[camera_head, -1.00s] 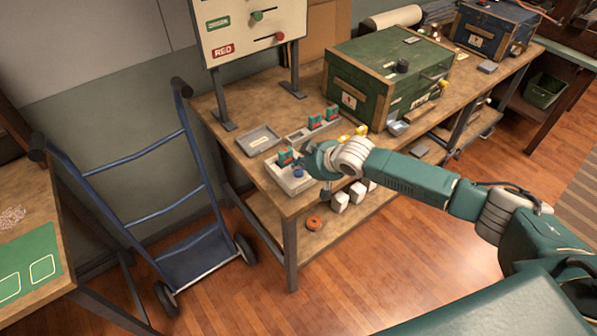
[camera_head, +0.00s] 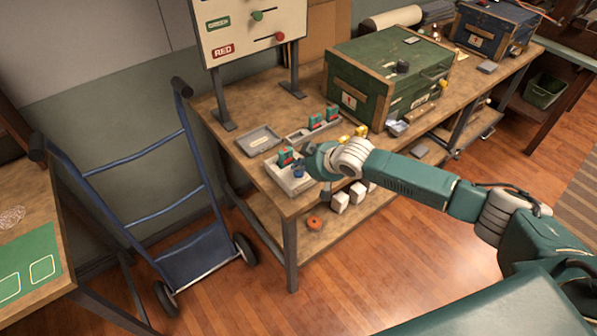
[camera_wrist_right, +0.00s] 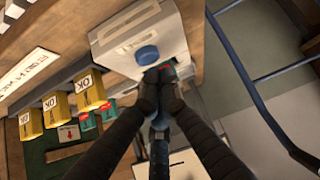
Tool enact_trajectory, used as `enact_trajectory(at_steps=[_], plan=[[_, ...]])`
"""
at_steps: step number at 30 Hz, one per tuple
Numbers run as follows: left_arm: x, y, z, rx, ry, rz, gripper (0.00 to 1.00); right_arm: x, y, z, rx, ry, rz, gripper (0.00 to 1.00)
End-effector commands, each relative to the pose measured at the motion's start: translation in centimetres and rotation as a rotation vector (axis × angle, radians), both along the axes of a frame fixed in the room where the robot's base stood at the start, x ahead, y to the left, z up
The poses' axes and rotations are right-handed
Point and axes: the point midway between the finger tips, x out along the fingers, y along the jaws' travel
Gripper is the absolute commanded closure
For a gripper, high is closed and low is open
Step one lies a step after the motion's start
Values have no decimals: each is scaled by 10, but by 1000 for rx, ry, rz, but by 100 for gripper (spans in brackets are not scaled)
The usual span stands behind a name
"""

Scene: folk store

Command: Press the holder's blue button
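The holder (camera_head: 281,178) is a pale grey block at the near left corner of the wooden workbench. My left gripper is not in view.
A grey tray (camera_head: 258,140) and a rack (camera_head: 313,130) with teal and red devices lie behind the holder. A green chest (camera_head: 385,75) stands to the right. Yellow OK tags (camera_wrist_right: 88,92) are nearby. A blue hand truck (camera_head: 190,255) stands left of the bench.

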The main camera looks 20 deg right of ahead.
Motion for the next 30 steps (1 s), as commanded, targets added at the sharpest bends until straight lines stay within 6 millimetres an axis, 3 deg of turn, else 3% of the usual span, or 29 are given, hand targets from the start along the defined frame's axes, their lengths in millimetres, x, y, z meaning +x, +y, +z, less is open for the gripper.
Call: enact_trajectory(at_steps=[30], plan=[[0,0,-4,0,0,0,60,0,0,-11,1,-1,1,100]])
